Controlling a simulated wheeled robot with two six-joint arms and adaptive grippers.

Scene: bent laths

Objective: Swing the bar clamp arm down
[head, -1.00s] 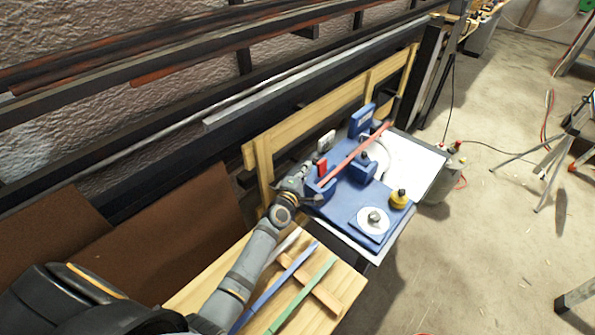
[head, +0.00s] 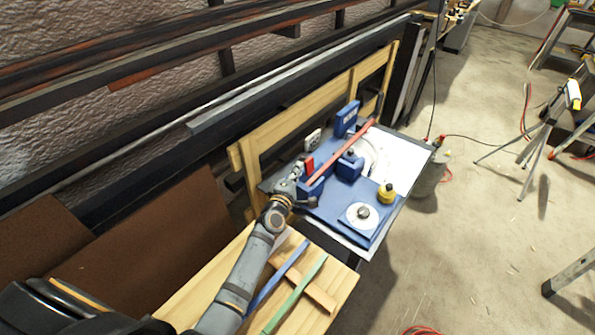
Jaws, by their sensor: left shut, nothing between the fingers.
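A blue bending fixture (head: 325,205) sits on a dark-edged bench at the centre of the head view. A red lath (head: 340,152) lies across it, running from lower left to upper right. A red upright piece (head: 309,167), which may be the clamp arm's handle, stands at the fixture's left end. My left gripper (head: 303,179) is shut and empty, close beside that red piece; I cannot tell whether they touch. The fingertips are small and partly hidden against the fixture. My right gripper is not in view.
A blue lath (head: 275,277) and a green lath (head: 295,295) lie on a wooden table (head: 338,272) in front. A yellow knob (head: 386,193) and a white disc (head: 362,215) sit on the fixture's right. A wooden rail (head: 320,95) runs behind. Open floor lies right.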

